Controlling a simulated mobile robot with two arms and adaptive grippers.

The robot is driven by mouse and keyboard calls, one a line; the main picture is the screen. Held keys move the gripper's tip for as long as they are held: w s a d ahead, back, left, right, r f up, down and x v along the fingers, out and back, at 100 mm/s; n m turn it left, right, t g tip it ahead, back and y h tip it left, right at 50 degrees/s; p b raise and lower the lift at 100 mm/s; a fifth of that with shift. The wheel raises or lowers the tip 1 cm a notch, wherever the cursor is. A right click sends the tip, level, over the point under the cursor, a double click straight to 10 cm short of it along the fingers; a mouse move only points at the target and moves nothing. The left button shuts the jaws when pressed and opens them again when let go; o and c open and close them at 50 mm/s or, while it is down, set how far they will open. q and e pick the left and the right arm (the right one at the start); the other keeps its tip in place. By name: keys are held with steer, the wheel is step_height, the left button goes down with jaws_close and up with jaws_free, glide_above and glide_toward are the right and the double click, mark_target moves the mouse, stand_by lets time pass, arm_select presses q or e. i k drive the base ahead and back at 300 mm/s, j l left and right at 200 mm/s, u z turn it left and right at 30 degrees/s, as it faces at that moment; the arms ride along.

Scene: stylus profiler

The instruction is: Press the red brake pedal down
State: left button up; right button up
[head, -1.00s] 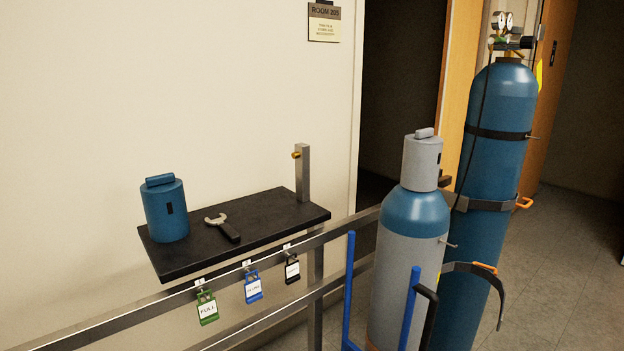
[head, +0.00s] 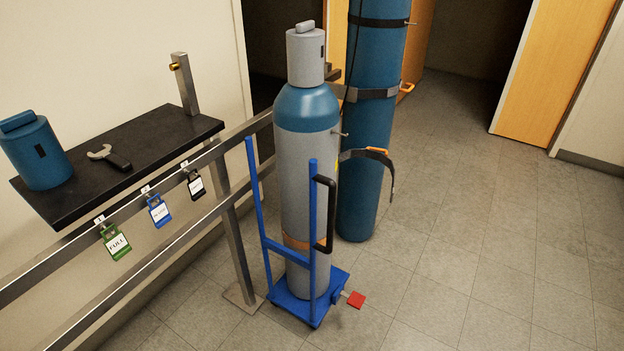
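The red brake pedal (head: 356,299) sticks out on a short arm from the right side of the blue cart's base (head: 336,279), close to the floor. The blue cart (head: 313,215) has two uprights and a black handle (head: 325,212) on its right upright. A grey cylinder with a blue shoulder (head: 298,165) and a grey cap (head: 305,57) stands upright on the cart. Neither of my grippers is in the head view.
A tall blue cylinder (head: 370,150) stands behind the cart, with an open strap (head: 380,156) beside it. A rail with hanging tags (head: 158,210) and a black shelf (head: 130,150) holding a blue cap (head: 38,150) and a wrench (head: 110,157) lie left. Floor (head: 480,240) to the right is clear.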

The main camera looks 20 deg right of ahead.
mark_target(356, 299)
steer(key=z, duration=1)
